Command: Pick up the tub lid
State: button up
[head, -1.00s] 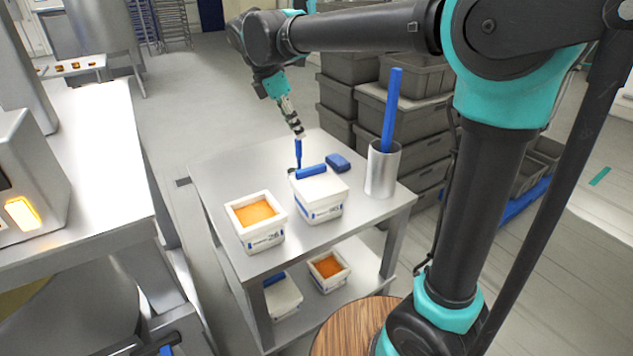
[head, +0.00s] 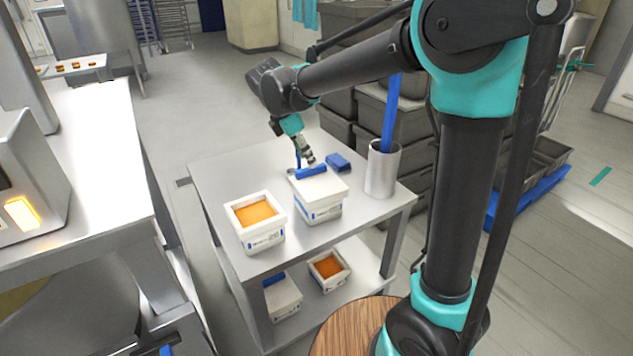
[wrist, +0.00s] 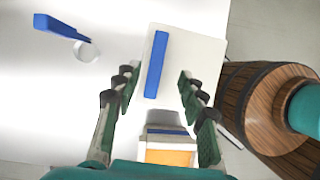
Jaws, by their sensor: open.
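The tub lid (head: 322,184) is white with a raised blue bar (head: 311,172) near its back edge. It sits on a white tub (head: 320,210) on the metal cart. In the wrist view the lid (wrist: 192,62) lies flat below my fingers, its blue bar (wrist: 156,64) running lengthwise between the two finger lines and a little beyond the tips. My gripper (head: 308,160) is just above the bar in the head view. It also shows in the wrist view (wrist: 158,80), with its fingers apart and nothing between them. The exact height gap is hard to tell.
An open tub with orange contents (head: 255,226) stands left of the lidded tub. A metal cylinder (head: 382,172) holding a tall blue stick stands at the right.

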aim_at(318, 181)
jog(key=x, duration=0.3)
jog(key=shift+w+d+f, duration=0.15)
jog(key=shift+w+f, duration=0.05)
jog(key=shift+w, duration=0.2)
jog(key=shift+w+d+f, duration=0.1)
jog(key=shift+d+f, duration=0.1)
jog(key=shift+f, duration=0.35)
jog(key=shift+f, duration=0.2)
grip_shut()
